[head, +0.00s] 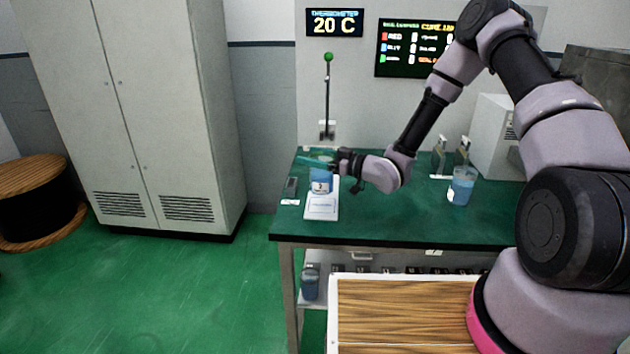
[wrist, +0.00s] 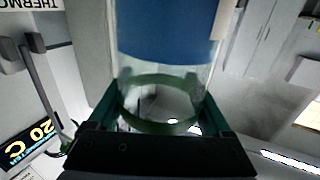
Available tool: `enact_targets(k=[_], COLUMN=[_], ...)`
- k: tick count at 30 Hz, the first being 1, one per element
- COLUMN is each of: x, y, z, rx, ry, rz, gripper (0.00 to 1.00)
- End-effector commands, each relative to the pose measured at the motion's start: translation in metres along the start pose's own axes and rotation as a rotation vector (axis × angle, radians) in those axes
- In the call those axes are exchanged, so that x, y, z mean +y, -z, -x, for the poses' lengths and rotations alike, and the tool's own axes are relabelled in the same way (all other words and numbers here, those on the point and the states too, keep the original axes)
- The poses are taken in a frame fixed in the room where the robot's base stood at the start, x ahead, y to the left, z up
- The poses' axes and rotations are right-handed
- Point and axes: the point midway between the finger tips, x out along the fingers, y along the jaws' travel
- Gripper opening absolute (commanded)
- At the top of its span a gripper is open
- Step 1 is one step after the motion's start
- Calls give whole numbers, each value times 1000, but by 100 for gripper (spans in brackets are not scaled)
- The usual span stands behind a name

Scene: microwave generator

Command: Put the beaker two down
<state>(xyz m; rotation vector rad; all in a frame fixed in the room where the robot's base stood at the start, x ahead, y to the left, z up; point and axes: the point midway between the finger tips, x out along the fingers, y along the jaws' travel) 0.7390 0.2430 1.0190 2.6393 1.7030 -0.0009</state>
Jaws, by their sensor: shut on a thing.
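My gripper (head: 318,162) is shut on a glass beaker with blue liquid, beaker two (head: 321,184), near its top rim. The beaker is upright over the back part of a white flat device (head: 321,207) at the left end of the green table. I cannot tell whether its base touches the device. In the wrist view the same beaker (wrist: 168,35) fills the top middle, with its green rim between the dark green fingers of my gripper (wrist: 160,112). A mark on its front looks like a 2, but is small.
Another beaker with blue liquid (head: 462,187) stands on the right of the green table (head: 400,222). A small dark device (head: 291,187) lies left of the white one. A stand with a green knob (head: 328,58) rises behind. A white box (head: 493,135) is at back right.

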Motion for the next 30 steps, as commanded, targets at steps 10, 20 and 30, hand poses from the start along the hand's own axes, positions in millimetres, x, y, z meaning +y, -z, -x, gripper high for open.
enact_targets(k=[10, 20, 30], x=[-1, 0, 0], y=[-36, -52, -55], z=[0, 0, 0], rx=[2, 3, 1], ry=[0, -2, -2], rz=[-1, 1, 0], gripper=[0, 0, 100])
